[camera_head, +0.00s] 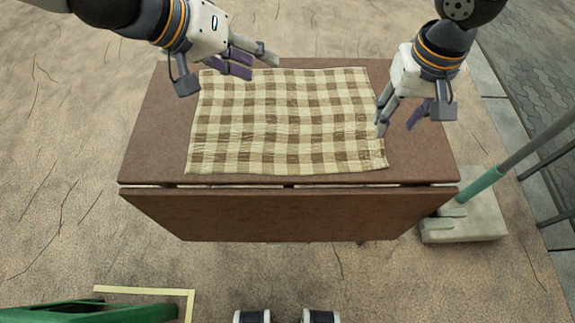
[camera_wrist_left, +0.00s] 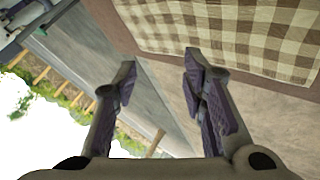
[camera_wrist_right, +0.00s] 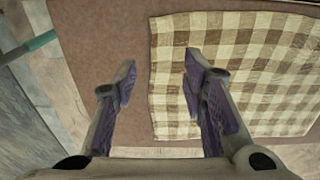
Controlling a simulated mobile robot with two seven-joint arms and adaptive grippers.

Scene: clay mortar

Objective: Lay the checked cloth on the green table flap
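The checked cloth (camera_head: 285,125), cream and brown, lies spread nearly flat on the brown table (camera_head: 155,150); it also shows in the left wrist view (camera_wrist_left: 230,35) and the right wrist view (camera_wrist_right: 230,65). My left gripper (camera_head: 250,62) is open and empty at the cloth's far left edge. My right gripper (camera_head: 402,118) is open and empty near the cloth's right edge; whether a finger touches it I cannot tell. A green object (camera_head: 90,312), partly cut off at the bottom left, is the only large green thing; I cannot tell if it is the flap.
A brown front panel (camera_head: 290,215) slopes down from the table's near edge. A yellow angle mark (camera_head: 150,290) lies on the ground beside the green object. A pale base (camera_head: 465,220) with a green-and-grey pole (camera_head: 482,185) stands right of the table. Ground in front is mostly clear.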

